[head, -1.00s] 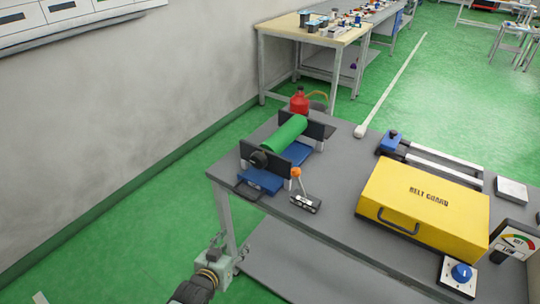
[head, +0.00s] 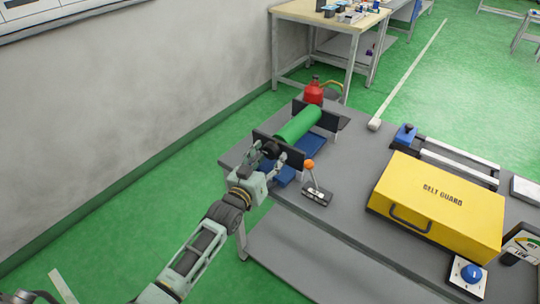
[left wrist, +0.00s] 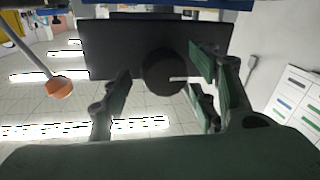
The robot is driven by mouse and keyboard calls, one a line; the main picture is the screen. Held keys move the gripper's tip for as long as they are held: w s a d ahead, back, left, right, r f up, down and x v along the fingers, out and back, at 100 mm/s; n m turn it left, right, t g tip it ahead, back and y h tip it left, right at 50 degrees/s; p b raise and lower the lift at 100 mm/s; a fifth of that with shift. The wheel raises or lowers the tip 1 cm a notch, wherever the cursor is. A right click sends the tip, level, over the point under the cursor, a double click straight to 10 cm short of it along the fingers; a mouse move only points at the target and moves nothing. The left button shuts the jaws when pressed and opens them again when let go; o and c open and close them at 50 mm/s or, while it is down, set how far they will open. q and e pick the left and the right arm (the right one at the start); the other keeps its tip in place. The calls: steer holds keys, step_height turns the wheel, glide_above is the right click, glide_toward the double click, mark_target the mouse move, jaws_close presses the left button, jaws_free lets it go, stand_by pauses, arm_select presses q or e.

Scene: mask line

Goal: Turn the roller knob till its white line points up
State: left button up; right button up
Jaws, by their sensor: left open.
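The roller knob (head: 270,148) is a dark round knob on the near end of the green roller (head: 298,125). It also shows face-on in the left wrist view (left wrist: 163,72). Its white line (left wrist: 178,79) runs sideways to the right in that picture, which looks upside down. My left gripper (head: 273,155) is at the knob, its open fingers on either side of it, as the left wrist view shows (left wrist: 160,77). I cannot tell whether a finger touches the knob. My right gripper is not in view.
A lever with an orange ball (head: 309,165) stands close right of the gripper. The yellow belt guard (head: 440,205), a blue knob (head: 471,273) and a gauge (head: 522,243) are farther right on the grey table (head: 345,180). A red can (head: 314,93) stands behind the roller.

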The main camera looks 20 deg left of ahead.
arm_select(q)
steer(key=shift+w+d, duration=0.1)
steer(key=shift+w, duration=0.2)
steer(key=shift+c, duration=0.3)
steer(key=c, duration=1)
steer(key=shift+f+m, duration=0.1)
steer(key=shift+m, duration=0.2)
